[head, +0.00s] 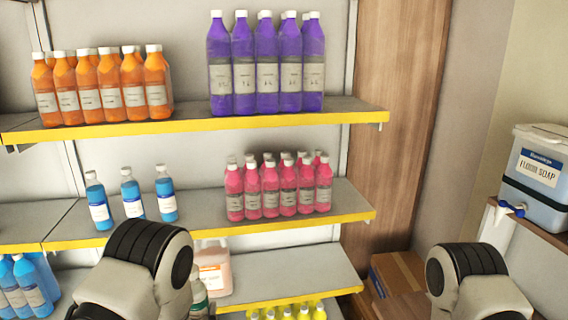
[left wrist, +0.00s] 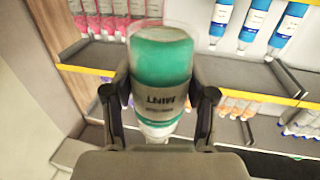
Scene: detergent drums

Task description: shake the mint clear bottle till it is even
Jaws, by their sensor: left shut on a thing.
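The mint clear bottle (left wrist: 160,62) fills the middle of the left wrist view, with its white cap toward the bottom of that picture. Its grey label reads MINT upside down. Green shows on both sides of the label, and a paler clear band lies at the end away from the cap. My left gripper (left wrist: 158,95) is shut on the bottle, one finger on each side of it. In the head view my left arm hides most of this gripper. My right gripper is out of view; only part of that arm shows.
Yellow-edged shelves hold orange (head: 103,92), purple (head: 265,62), blue (head: 131,195) and pink bottles (head: 278,190). A pale pink jug (head: 214,272) stands on the lower shelf. A floor soap tank (head: 537,170) and a cardboard box (head: 397,272) are at the right.

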